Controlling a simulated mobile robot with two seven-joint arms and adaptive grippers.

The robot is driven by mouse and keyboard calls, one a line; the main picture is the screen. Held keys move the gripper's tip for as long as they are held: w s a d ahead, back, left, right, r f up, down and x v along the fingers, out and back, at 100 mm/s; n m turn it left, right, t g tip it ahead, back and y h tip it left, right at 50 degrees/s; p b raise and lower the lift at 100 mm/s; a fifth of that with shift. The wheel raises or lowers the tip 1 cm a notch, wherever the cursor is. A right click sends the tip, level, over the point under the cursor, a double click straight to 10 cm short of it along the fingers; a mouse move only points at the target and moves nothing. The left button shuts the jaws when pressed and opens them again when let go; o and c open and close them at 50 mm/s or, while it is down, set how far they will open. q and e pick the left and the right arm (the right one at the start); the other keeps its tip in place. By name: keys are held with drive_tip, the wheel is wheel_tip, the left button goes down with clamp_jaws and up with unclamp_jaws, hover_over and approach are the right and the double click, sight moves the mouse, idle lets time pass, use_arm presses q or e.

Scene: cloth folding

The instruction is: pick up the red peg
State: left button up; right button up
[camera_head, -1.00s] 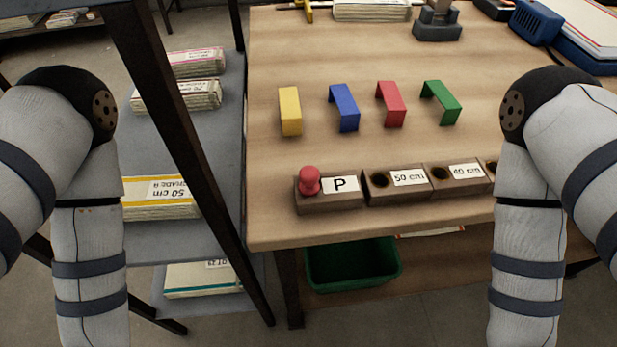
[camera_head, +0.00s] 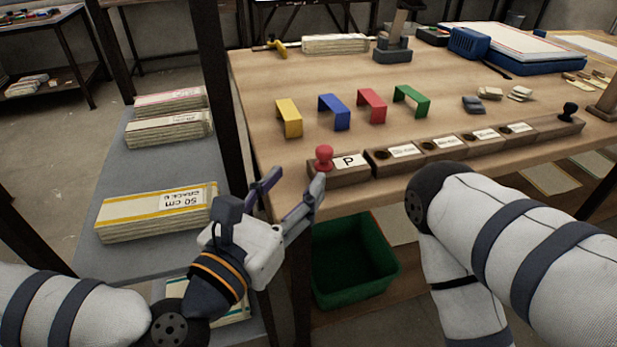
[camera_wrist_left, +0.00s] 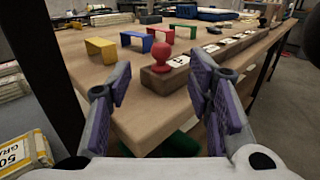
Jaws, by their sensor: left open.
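The red peg (camera_head: 324,158) stands upright in the wooden block marked P (camera_head: 345,173) near the front left corner of the table. In the left wrist view the red peg (camera_wrist_left: 163,55) shows beyond and between my fingers. My left gripper (camera_head: 297,184) is open and empty, at the table's front edge, short of the peg and to its lower left. In the left wrist view my left gripper (camera_wrist_left: 158,88) has its two purple-padded fingers spread apart. My right arm shows at the right, but its gripper is not in view.
Wooden blocks with labelled holes (camera_head: 440,147) run right from the P block, with a black peg (camera_head: 568,111) at the far end. Yellow (camera_head: 289,117), blue, red and green brackets stand behind. A green bin (camera_head: 350,262) sits below the table edge. A shelf with cloth stacks (camera_head: 157,212) is left.

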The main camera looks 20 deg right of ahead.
sight(320, 155)
use_arm(q)
drive_tip(key=x, duration=1)
drive_tip(key=shift+w+d+f+p, duration=0.15)
drive_tip(key=shift+w+d+p, duration=0.1)
drive_tip(key=shift+d+p, duration=0.1)
drive_tip(key=shift+a, duration=0.1)
clamp_jaws()
